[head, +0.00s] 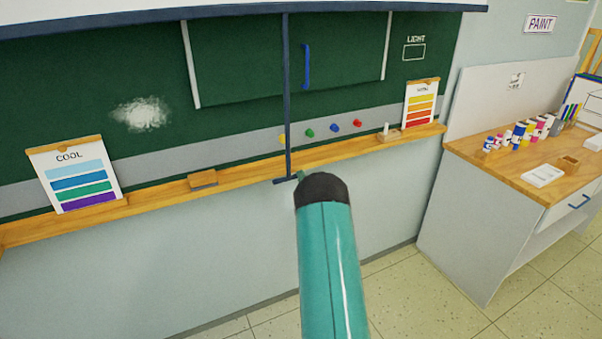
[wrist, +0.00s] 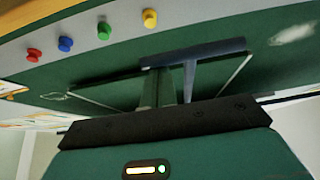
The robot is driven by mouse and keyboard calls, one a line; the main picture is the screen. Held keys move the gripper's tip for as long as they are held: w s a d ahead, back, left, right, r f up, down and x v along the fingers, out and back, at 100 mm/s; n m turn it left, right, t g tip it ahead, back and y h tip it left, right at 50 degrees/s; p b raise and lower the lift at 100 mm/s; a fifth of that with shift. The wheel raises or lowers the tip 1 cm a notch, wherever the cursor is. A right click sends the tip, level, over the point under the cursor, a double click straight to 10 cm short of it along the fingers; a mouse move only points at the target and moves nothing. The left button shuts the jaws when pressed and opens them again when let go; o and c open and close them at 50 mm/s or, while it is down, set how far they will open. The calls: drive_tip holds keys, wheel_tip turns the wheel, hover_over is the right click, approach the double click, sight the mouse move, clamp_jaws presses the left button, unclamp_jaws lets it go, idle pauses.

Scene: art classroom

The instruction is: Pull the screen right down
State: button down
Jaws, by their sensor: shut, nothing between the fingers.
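The screen (head: 130,13) shows only as a white strip with a dark blue lower edge at the top of the head view. A dark blue pull rod (head: 288,95) hangs from it and ends in a short crossbar handle (head: 286,181) by the ledge. In the wrist view, which looks upside down, the handle (wrist: 205,52) and rod (wrist: 189,84) are close ahead. My gripper (wrist: 150,85) is shut and empty, with its fingertips close beside the handle; I cannot tell whether they touch. In the head view my arm mostly hides the gripper.
The green chalkboard (head: 240,60) has a panel with a blue handle (head: 306,66), and several magnets. A wooden ledge (head: 240,178) holds an eraser (head: 203,179), a COOL card (head: 74,175) and a warm-coloured card (head: 420,104). A paint counter (head: 490,165) stands right. The floor (head: 410,300) is clear.

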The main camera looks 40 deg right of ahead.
wheel_tip(320, 180, down, 29)
drive_tip(key=shift+f, duration=0.1)
idle(0.4)
drive_tip(key=v, duration=1.3)
drive_tip(key=shift+s, duration=0.3)
